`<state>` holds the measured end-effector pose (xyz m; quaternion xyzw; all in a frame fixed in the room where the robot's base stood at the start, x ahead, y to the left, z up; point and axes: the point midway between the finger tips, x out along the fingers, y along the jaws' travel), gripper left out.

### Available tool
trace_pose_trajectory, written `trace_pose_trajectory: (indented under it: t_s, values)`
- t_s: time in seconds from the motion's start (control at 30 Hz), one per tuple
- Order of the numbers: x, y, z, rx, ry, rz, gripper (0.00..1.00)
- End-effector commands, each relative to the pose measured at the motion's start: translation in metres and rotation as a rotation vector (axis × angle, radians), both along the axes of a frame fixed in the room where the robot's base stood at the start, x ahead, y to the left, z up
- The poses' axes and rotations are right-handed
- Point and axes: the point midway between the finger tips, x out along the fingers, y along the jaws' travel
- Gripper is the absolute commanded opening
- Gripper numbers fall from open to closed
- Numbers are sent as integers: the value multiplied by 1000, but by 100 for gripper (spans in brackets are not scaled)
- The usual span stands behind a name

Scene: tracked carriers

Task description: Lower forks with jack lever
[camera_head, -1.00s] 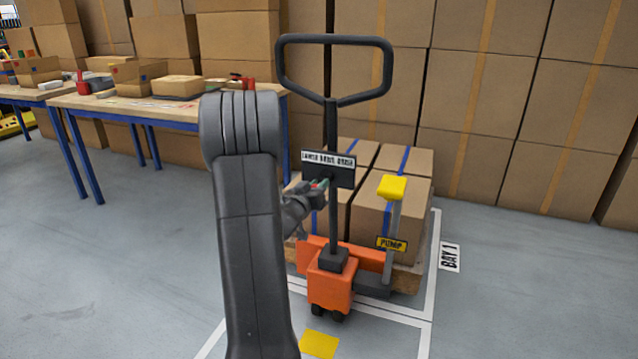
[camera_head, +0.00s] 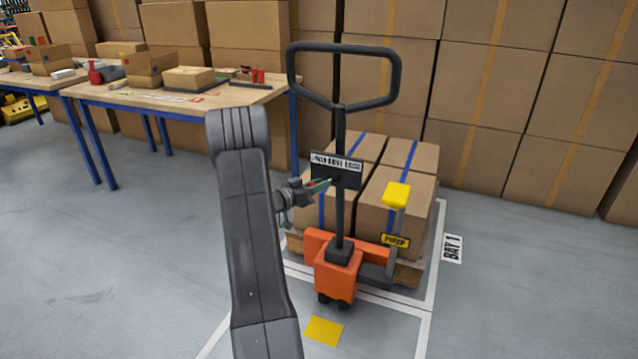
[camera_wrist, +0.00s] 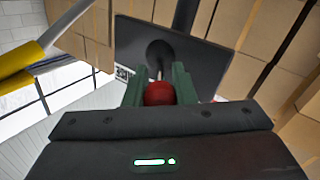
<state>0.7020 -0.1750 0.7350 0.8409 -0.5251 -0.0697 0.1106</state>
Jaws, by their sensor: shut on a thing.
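The orange pallet jack (camera_head: 338,272) stands in front of a loaded pallet, its dark loop handle (camera_head: 345,105) upright. A labelled black plate (camera_head: 337,170) is on the handle post. The jack lever shows a red knob (camera_wrist: 158,93) in the wrist view, on a thin stem from the plate's dark boss. My gripper (camera_head: 318,185) is at the left side of the plate; its green fingers (camera_wrist: 160,87) are shut on the red knob. In the head view the knob is mostly hidden by the fingers. The yellow-topped pump lever (camera_head: 396,196) stands to the right of the post.
Strapped cartons (camera_head: 393,205) sit on the wooden pallet (camera_head: 408,272) behind the jack, inside white floor lines marked BAY 1. A workbench (camera_head: 180,97) stands at the back left. Stacked cartons line the back.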

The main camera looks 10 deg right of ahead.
Motion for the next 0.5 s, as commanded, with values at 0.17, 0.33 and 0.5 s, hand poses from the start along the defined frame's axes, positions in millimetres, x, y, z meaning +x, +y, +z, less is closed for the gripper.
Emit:
trace_pose_trajectory:
  t_s: [0.17, 0.33, 0.5]
  values:
    - [0, 0, 0, -1, -2, -2, 0]
    - [0, 0, 0, -2, -2, -1, 0]
    - [0, 0, 0, -1, -2, -2, 45]
